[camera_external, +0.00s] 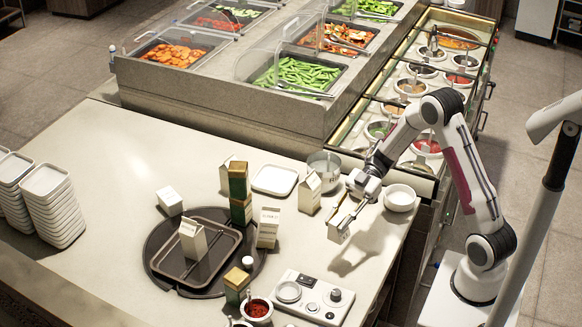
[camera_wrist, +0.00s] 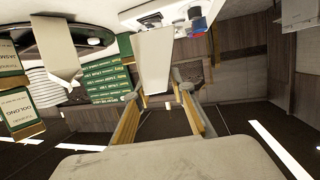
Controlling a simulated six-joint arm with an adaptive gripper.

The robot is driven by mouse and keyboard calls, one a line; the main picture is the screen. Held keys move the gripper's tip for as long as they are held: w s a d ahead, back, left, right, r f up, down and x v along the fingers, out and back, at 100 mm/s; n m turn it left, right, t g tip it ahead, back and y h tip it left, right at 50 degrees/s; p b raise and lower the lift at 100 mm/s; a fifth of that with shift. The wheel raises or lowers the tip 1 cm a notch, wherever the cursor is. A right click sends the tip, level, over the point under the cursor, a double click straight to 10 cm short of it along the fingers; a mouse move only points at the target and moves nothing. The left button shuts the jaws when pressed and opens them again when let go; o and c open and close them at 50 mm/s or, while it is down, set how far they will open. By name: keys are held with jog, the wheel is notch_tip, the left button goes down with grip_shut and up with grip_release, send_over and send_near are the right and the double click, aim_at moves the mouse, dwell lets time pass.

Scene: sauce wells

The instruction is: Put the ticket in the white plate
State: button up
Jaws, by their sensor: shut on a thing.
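My gripper (camera_external: 347,215) hangs over the right part of the counter. It is shut on the ticket (camera_external: 338,234), a small pale piece with a flat face, held above the counter with a shadow below. In the wrist view the ticket (camera_wrist: 154,62) stands out beyond the fingertips of my gripper (camera_wrist: 157,95). Its lower end is between or just beyond the fingers; the exact contact is hard to see. A square white plate (camera_external: 275,180) lies flat and empty on the counter, to the left of and behind my gripper, apart from the ticket.
A pale carton (camera_external: 309,192) and a metal pot (camera_external: 325,168) stand between the plate and my gripper. A white bowl (camera_external: 400,198) is to the right. A dark round tray (camera_external: 160,273) with cartons, a scale (camera_external: 312,298) and stacked white dishes (camera_external: 52,205) are also on the counter.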

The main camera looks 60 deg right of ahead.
jog(key=shift+w+d, duration=0.1)
jog(key=shift+w, duration=0.1)
jog(key=w+d+r+m+t+h, duration=0.2)
jog(key=w+d+m+t, duration=0.15)
jog(key=w, duration=0.35)
jog(key=w+d+r+m+t+h, duration=0.1)
jog(key=w+d+r+m+t, duration=0.1)
jog(key=w+d+r, duration=0.3)
jog(key=w+d+m+t+h, duration=0.2)
jog(key=w+d+m+t, duration=0.1)
jog(key=w, duration=0.5)
jog(key=w+d+r+m+h, duration=0.3)
jog(key=d+h, duration=0.1)
jog(key=d, duration=0.3)
jog(key=w+d+r+m+t+h, duration=0.1)
jog(key=w+d+r+m+h, duration=0.2)
jog(key=d, duration=0.4)
jog(key=w+d+r+m+t+h, duration=0.1)
jog(key=w+d+r+m+h, duration=0.2)
jog(key=d+m+h, duration=0.2)
jog(key=shift+w+d+h, duration=0.2)
jog(key=shift+d+h, duration=0.8)
jog(key=shift+h, duration=0.2)
jog(key=shift+d+m+h, duration=0.35)
jog(key=shift+m+h, duration=0.05)
jog(key=shift+m, duration=0.15)
jog(key=shift+d+f+m+g+h, duration=0.35)
jog(key=shift+d+f+m+h, duration=0.15)
jog(key=shift+d+m+h, duration=0.15)
